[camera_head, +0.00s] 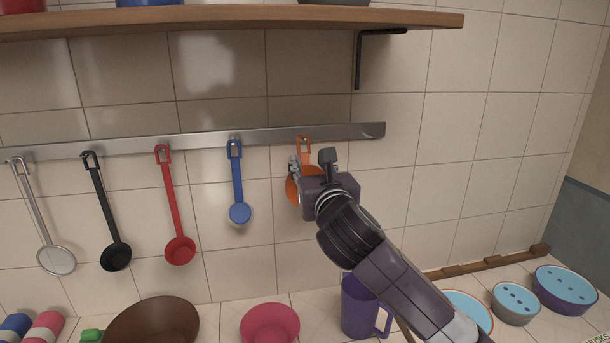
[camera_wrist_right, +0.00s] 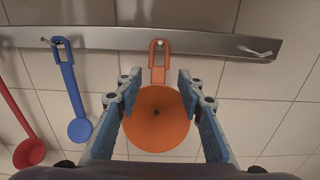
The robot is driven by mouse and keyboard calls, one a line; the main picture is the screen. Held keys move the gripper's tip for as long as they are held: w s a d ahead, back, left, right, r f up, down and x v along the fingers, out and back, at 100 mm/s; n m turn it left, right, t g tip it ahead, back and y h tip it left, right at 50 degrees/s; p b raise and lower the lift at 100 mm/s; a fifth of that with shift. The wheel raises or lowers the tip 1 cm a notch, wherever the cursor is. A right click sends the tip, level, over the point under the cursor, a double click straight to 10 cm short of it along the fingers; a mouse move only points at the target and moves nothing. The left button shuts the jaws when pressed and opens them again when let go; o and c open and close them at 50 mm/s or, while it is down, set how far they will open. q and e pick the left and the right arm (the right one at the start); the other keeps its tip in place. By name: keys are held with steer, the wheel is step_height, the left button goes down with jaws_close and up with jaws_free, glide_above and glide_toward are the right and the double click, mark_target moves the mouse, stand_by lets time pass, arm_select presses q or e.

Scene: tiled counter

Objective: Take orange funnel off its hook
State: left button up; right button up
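The orange funnel (camera_head: 303,146) hangs by its looped handle on the metal rail (camera_head: 270,136), at the right end of the row of utensils. In the right wrist view the funnel (camera_wrist_right: 157,130) has its handle loop up at the rail and its round cone below. My right gripper (camera_wrist_right: 157,80) is open, with one finger on each side of the funnel, near where the handle meets the cone. I cannot tell whether the fingers touch it. In the head view my right gripper (camera_head: 297,172) hides much of the cone. My left gripper is not in view.
A blue ladle (camera_head: 238,185) hangs left of the funnel, then a red ladle (camera_head: 173,210), a black ladle and a strainer. A wooden shelf (camera_head: 230,20) is above. A purple jug (camera_head: 358,305), a pink bowl (camera_head: 270,325) and lidded bowls stand on the counter.

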mark_target(305, 157)
steer(key=w, duration=0.1)
steer(key=w+a+p, duration=0.1)
steer(key=w, duration=0.1)
steer(key=shift+r, duration=0.1)
steer(key=shift+w+a, duration=0.1)
steer(key=shift+w, duration=0.55)
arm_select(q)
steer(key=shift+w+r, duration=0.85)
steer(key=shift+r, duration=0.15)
arm_select(e)
jaws_close()
